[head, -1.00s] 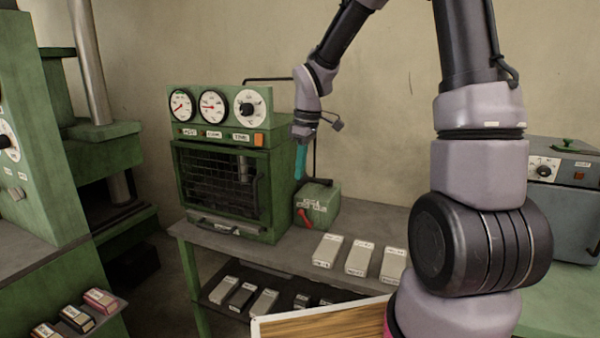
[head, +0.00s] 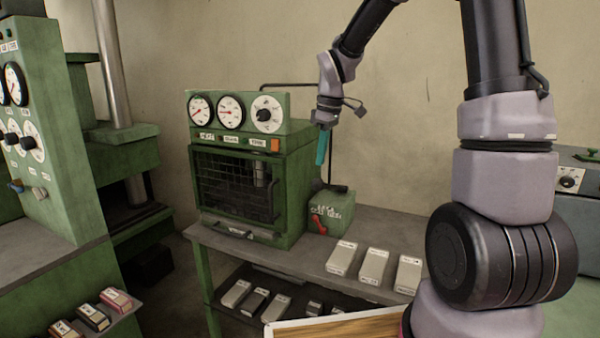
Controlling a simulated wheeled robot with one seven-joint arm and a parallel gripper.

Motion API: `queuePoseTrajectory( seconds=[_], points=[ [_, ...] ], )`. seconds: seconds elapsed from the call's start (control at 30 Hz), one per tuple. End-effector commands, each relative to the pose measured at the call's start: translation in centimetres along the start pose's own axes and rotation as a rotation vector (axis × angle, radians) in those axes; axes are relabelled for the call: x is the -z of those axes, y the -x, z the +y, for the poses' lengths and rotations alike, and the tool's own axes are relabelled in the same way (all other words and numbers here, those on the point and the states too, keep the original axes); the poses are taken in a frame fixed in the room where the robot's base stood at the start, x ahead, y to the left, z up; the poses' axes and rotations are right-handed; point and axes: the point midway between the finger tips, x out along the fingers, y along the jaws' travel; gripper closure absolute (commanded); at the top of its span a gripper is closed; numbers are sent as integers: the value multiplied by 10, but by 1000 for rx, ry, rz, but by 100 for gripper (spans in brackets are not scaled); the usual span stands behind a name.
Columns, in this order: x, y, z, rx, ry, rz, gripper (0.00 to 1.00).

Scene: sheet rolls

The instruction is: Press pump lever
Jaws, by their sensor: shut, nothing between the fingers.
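The pump is a small green box (head: 331,217) beside the green press, with a label on its front. A dark lever (head: 338,188) lies about level along its top. A red handle (head: 318,224) is on its front. My gripper (head: 321,161) points down with its teal fingers shut and empty. It appears above the pump and near the right edge of the press, apart from the lever in the picture. Its exact depth relative to the lever is hard to tell.
The green press (head: 245,185) with gauges and a mesh door stands left of the pump. A thin dark pipe (head: 295,85) runs behind my gripper. Several pale blocks (head: 374,266) lie on the bench in front. A green machine (head: 40,140) stands at far left.

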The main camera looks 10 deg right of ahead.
Motion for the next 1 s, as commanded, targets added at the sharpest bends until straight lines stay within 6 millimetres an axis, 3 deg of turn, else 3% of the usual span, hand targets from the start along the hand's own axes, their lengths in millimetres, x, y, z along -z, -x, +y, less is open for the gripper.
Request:
queuePoseTrajectory(
  seconds=[0.03, 0.1, 0.2, 0.3, 0.67, 0.77, 1.0],
  points=[
    [3, 25, 13, -19, -1, 17, 100],
    [3, 51, 23, -29, 4, 32, 100],
    [2, 76, 32, -36, 9, 47, 100],
    [1, 83, 34, -35, 13, 51, 100],
    [1, 76, 34, -33, 13, 49, 100],
    [2, 64, 34, -32, 12, 48, 100],
    [4, 14, 35, -30, 14, 47, 100]
  ],
)
